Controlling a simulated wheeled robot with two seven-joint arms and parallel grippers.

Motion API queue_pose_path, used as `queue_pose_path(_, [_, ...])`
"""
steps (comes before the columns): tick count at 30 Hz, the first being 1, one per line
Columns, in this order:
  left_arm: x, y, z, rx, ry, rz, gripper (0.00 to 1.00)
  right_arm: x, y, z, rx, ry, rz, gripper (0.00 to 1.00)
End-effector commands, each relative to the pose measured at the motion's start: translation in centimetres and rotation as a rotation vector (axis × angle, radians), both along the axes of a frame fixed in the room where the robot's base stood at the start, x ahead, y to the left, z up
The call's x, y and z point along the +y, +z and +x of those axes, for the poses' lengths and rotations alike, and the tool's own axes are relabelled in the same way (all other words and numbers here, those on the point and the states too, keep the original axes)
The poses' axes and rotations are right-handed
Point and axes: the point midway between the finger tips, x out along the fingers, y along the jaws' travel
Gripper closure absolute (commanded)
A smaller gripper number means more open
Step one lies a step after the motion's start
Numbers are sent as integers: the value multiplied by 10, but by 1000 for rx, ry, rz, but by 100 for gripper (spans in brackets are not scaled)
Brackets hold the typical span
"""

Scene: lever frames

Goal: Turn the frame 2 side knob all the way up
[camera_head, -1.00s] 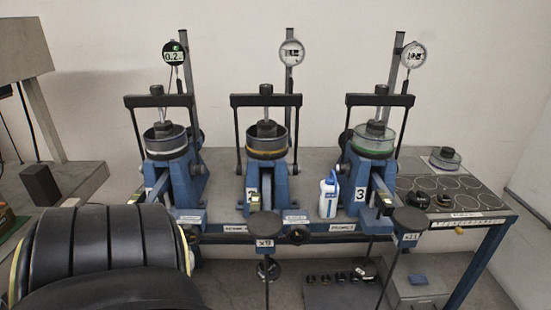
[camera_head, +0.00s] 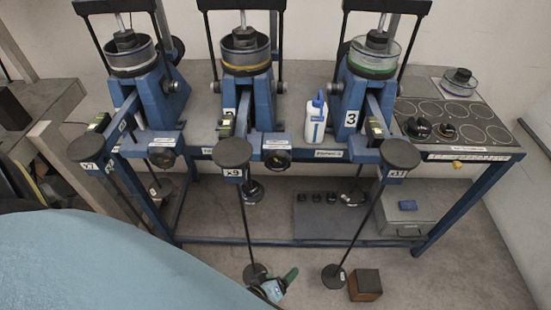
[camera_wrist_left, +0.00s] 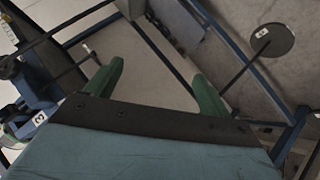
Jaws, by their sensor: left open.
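Three blue lever frames stand in a row on a bench. The middle one, frame 2 (camera_head: 246,110), carries an orange-ringed cup (camera_head: 245,54). A small round knob (camera_head: 281,87) shows on its right side. A larger black knob (camera_head: 277,158) sits on the bench's front rail, right of the middle lever. I cannot tell how far either is turned. My left gripper (camera_head: 275,287) is low in front of the bench, apart from both knobs. It is open and empty, its green fingers spread in the left wrist view (camera_wrist_left: 157,85). My right gripper is out of view.
The middle round lever pad (camera_head: 232,152) and right lever pad (camera_head: 400,153) jut forward. Thin rods (camera_head: 246,220) reach down near my gripper. A white bottle (camera_head: 316,120) stands between frames 2 and 3. A brown block (camera_head: 365,285) is on the floor. My left arm covers the lower left.

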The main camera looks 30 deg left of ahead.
Motion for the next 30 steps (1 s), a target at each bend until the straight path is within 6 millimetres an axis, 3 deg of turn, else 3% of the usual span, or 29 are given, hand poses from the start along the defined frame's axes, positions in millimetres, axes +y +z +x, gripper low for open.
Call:
queue_pose_path(1, [-1, 33, 28, -107, 116, -114, 18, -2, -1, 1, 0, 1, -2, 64])
queue_pose_path(3, [5, 81, 59, -254, 285, -292, 18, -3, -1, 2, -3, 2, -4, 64])
queue_pose_path(6, [21, 146, 89, -448, 508, -554, 18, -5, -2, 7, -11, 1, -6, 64])
queue_pose_path(9, [42, 199, 101, -614, 699, -802, 18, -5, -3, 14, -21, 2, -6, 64])
queue_pose_path(12, [60, 233, 103, -728, 833, -990, 18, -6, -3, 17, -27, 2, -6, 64])
queue_pose_path(15, [70, 249, 102, -789, 907, -1097, 18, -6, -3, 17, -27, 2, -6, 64])
queue_pose_path(20, [78, 256, 108, -814, 937, -1143, 18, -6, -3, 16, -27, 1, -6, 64])
queue_pose_path(30, [102, 255, 147, -812, 933, -1138, 18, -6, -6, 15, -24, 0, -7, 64])
